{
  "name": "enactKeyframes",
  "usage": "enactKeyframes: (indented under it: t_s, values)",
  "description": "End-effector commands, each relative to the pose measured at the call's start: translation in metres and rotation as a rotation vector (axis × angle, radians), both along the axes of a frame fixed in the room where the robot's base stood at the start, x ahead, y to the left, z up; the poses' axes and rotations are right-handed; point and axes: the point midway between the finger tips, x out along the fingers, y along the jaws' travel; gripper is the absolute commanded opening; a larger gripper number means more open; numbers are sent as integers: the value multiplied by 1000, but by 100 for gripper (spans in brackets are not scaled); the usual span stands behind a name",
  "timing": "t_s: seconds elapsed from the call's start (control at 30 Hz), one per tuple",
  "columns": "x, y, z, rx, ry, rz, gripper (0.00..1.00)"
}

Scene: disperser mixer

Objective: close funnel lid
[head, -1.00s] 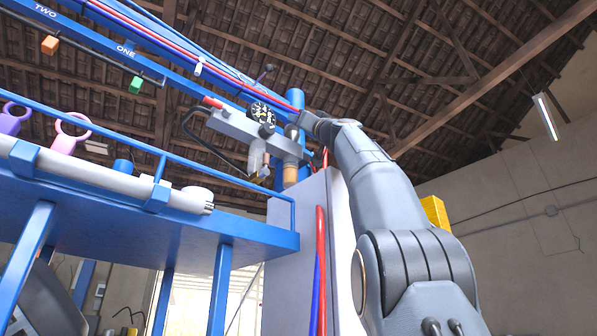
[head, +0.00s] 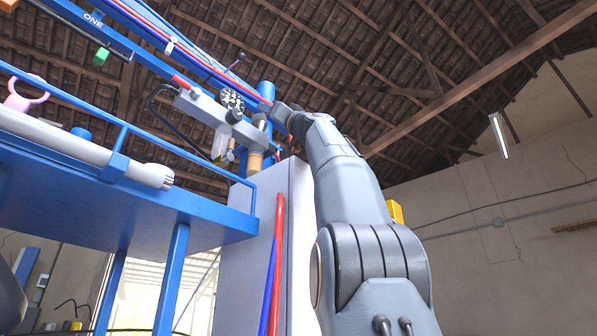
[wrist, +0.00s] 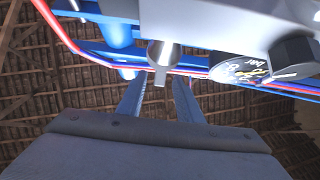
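I cannot make out a funnel or its lid in either view. In the head view my arm reaches up to the grey valve assembly (head: 205,108), and the fingers are too small or hidden to see there.
A round gauge (head: 232,98) sits on the valve assembly; the gauge also shows in the wrist view (wrist: 245,70). A pale cabinet (head: 240,250) stands below, with red and blue hoses (head: 275,250) close to my arm. A blue railed platform (head: 130,205) is at left. Open room lies right.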

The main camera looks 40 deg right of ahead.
Motion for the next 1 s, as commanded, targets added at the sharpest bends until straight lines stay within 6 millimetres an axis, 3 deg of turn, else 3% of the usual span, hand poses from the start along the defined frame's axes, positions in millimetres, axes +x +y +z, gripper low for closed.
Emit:
enactKeyframes:
  t_s: [0.2, 0.6, 0.8, 1.0]
  values:
    - [-17, -4, -21, 0, -1, -3, 33]
    - [-97, -18, -17, -1, -1, -6, 33]
    - [-122, -22, -16, -1, -1, -5, 33]
    - [-133, -24, -16, -1, -1, -2, 33]
